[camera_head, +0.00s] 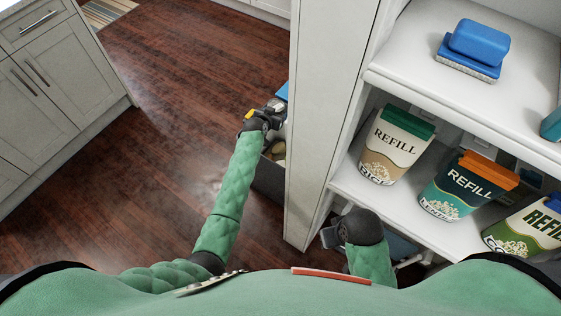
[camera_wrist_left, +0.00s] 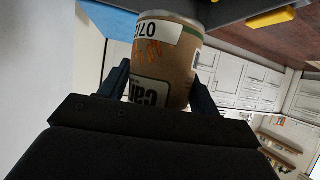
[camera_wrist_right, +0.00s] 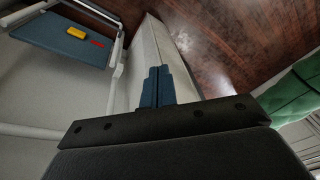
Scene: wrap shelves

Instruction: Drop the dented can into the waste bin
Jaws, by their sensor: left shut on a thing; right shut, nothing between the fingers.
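A tan can (camera_wrist_left: 160,62) with a white label band and printed lettering sits between the fingers of my left gripper (camera_wrist_left: 160,88). I cannot make out a dent in it. In the head view my left gripper (camera_head: 272,113) is beside the shelf unit's left side panel, above a dark grey open container (camera_head: 268,182), which looks like the waste bin. The panel partly hides that container. Something pale shows inside it. My right gripper (camera_wrist_right: 157,88) is shut and empty, low by the shelf unit; its fingers touch each other in the right wrist view.
The white side panel (camera_head: 329,100) stands between my two grippers. On the shelves are refill pouches (camera_head: 397,146) and a blue brush-like item (camera_head: 474,50). A blue-grey panel with a yellow block (camera_wrist_right: 77,32) shows in the right wrist view. The wooden floor (camera_head: 150,130) at left is clear.

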